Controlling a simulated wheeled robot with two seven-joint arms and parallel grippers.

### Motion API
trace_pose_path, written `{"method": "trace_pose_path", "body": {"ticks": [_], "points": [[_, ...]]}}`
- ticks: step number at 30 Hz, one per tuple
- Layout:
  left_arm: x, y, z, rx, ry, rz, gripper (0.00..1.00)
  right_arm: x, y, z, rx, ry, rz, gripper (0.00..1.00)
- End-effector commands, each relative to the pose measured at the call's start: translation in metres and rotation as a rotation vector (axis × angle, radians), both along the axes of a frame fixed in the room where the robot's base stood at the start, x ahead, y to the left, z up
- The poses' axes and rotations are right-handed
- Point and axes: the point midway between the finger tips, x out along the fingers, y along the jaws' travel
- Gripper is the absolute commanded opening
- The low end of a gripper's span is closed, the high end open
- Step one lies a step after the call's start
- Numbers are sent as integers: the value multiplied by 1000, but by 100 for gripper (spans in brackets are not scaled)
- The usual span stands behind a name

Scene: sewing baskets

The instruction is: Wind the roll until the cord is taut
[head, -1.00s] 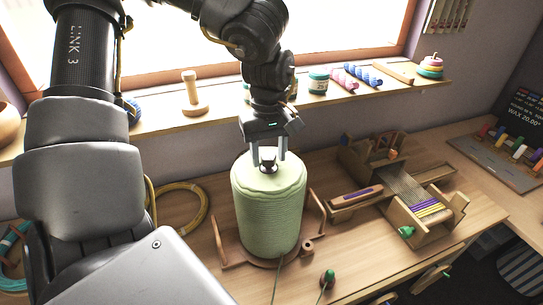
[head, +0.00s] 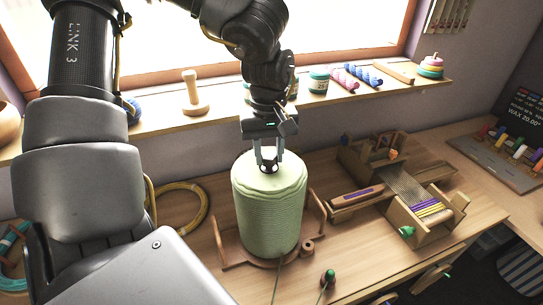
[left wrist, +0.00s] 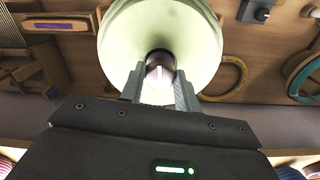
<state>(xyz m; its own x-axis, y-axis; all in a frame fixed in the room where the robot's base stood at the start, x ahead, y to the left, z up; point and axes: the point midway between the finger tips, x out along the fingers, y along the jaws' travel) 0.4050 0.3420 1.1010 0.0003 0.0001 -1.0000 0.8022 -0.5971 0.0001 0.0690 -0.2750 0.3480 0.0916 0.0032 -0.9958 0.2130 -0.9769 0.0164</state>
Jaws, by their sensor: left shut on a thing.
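The roll (head: 268,215) is a tall pale green cylinder wound with cord, upright on a round wooden base on the table. A dark knob (head: 269,167) stands at the middle of its top; the knob also shows in the left wrist view (left wrist: 160,68). My left gripper (head: 269,160) comes down from above and is shut on the knob, one finger on each side. A green cord (head: 277,278) runs from the roll toward the table's front edge, near a small green-topped peg (head: 328,277). Whether the cord is taut I cannot tell. My right gripper is not in view.
A small wooden loom (head: 420,205) with yellow and purple threads stands to the right of the roll. A yellow coil (head: 180,208) lies to the left. Spools and jars line the windowsill (head: 225,104) behind.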

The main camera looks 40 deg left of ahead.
Motion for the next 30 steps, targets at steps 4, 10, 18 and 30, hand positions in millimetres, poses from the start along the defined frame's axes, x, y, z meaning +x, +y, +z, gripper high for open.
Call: {"method": "trace_pose_path", "body": {"ticks": [4, 10, 18, 30], "points": [[0, 0, -1, -1, 1, -71, 16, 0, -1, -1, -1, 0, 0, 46], [0, 0, 0, 0, 1, -162, 16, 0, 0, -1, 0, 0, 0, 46], [0, 0, -1, 0, 1, -231, 16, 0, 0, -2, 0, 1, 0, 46], [-1, 0, -1, -1, 2, -334, 16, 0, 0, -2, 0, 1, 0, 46]]}}
